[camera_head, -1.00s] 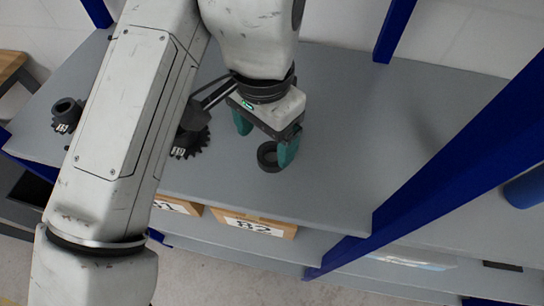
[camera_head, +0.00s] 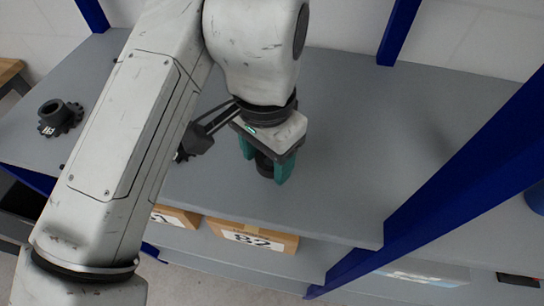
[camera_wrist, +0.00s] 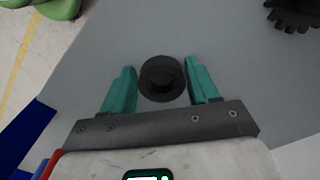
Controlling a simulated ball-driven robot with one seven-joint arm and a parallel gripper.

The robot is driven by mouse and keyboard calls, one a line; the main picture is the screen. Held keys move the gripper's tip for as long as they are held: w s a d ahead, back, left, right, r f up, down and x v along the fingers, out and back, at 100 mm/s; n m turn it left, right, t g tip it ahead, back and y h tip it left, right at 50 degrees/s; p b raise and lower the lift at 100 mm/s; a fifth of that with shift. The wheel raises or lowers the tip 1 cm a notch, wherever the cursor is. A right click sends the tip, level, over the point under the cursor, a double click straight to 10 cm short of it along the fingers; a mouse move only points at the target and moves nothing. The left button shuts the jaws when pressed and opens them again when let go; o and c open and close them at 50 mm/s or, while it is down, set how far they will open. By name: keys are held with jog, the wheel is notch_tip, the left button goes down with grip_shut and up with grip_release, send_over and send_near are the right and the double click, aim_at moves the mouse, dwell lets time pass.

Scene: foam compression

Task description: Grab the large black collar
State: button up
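The black collar (camera_wrist: 162,79) is a dark ring with a central hole, standing on the grey shelf. In the wrist view it sits between the two teal fingers of my gripper (camera_wrist: 161,86), near their tips, with a gap visible on both sides. In the head view the collar (camera_head: 264,165) is partly hidden by my gripper (camera_head: 264,168), whose fingers are spread on either side of it. My gripper is open and low over the shelf.
A black gear with a hub (camera_head: 60,117) stands at the shelf's left. The grey shelf (camera_head: 345,150) is bare to the right, bounded by blue posts (camera_head: 396,30). Boxes (camera_head: 250,238) sit below.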

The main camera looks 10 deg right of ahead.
jog(key=c, duration=0.7)
jog(key=shift+c, duration=0.2)
